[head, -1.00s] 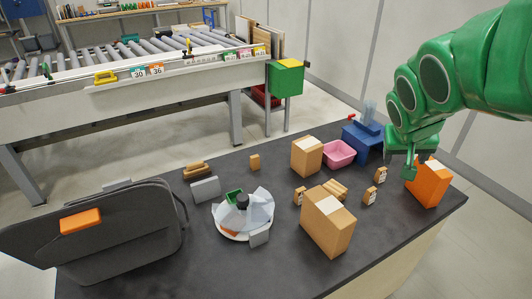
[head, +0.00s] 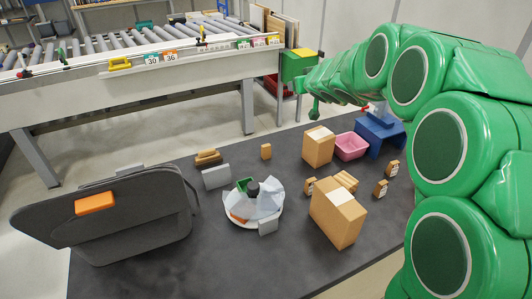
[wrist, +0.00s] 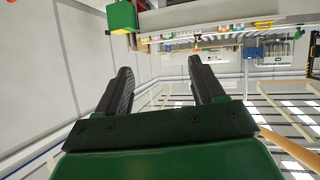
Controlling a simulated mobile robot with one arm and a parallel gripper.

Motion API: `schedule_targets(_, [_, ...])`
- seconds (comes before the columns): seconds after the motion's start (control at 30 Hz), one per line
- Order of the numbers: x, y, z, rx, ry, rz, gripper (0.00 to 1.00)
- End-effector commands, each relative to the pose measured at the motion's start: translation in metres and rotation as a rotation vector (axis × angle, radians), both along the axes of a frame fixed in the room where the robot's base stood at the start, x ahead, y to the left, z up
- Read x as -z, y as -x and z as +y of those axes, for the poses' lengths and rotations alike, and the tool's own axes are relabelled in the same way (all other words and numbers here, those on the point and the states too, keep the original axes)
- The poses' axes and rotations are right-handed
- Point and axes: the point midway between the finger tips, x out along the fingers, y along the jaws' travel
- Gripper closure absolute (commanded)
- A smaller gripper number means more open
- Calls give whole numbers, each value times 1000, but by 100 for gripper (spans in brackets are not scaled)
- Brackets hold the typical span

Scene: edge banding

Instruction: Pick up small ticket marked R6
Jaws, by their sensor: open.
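No marking R6 can be read in either view. Several small brown blocks with white labels stand on the dark table: one (head: 310,187) left of the large box, one (head: 381,188) to the right, and one (head: 393,168) behind that. Several coloured tags (head: 258,43) sit on the conveyor's front rail at right, their print too small to read. My gripper (wrist: 160,70) is open and empty in the wrist view, its fingers pointing out over the room. In the head view, my arm's end reaches left past the table's back edge, near the green box.
A green box (head: 298,66) hangs at the conveyor's end.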

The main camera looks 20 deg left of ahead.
Motion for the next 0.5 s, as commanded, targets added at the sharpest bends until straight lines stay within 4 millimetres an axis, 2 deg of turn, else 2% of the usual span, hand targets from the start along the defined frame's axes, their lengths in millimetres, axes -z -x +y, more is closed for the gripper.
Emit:
schedule_targets(0.03, [5,-1,14,-28,-12,-2,32])
schedule_targets(0.2, [14,0,46,-103,-45,-8,32])
schedule_targets(0.5, [27,5,88,-202,-86,-9,32])
